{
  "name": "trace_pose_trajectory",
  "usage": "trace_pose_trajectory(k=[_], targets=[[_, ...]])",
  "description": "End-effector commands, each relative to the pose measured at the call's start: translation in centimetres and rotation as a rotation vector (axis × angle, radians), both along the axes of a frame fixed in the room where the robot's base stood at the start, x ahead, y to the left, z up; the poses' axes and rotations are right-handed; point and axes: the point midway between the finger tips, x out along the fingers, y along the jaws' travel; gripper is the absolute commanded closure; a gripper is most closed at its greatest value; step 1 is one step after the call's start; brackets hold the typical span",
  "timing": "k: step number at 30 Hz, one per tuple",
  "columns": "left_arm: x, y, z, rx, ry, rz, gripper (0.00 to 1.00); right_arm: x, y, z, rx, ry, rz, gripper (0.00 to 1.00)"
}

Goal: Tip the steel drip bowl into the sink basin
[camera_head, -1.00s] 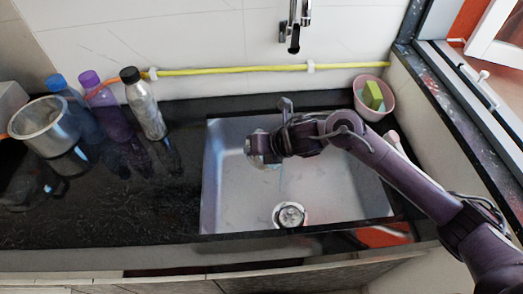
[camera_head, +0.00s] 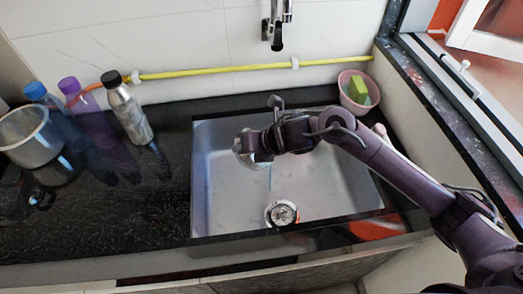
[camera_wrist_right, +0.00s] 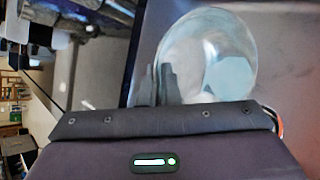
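The sink basin (camera_head: 330,185) is set in the dark counter, with a round drain (camera_head: 281,213) near its front wall. My right gripper (camera_head: 262,144) is above the basin, towards its back left. It is shut on the steel drip bowl (camera_head: 243,152), which shows only as a small pale, shiny shape at the gripper's left end. In the right wrist view the bowl (camera_wrist_right: 215,50) is round, shiny and glassy-looking, just past the gripper's dark front edge. The bowl looks tilted; its contents cannot be made out. The fingertips are mostly hidden. My left gripper is out of view.
A tap (camera_head: 277,30) hangs on the wall behind the basin. A pink tub (camera_head: 358,100) with a green-yellow sponge (camera_head: 358,88) stands at the back right. A steel pot (camera_head: 35,145) and several bottles, including a silver one (camera_head: 130,110), stand at the left. The front-left counter (camera_head: 110,215) is mostly clear.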

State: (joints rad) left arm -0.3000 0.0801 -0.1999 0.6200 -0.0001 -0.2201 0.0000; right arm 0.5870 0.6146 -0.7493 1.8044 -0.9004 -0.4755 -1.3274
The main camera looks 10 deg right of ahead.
Motion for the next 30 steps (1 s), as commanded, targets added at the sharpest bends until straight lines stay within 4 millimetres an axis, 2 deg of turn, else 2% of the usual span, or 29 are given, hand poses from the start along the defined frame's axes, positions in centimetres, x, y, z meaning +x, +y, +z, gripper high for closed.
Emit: trace_pose_trajectory(k=[10,30], targets=[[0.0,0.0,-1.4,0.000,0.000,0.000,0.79,0.0,-0.8,0.1,0.080,0.000,0.000,1.00],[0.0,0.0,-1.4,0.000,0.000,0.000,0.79,0.0,-0.9,0.4,0.097,-0.001,0.001,1.00]])
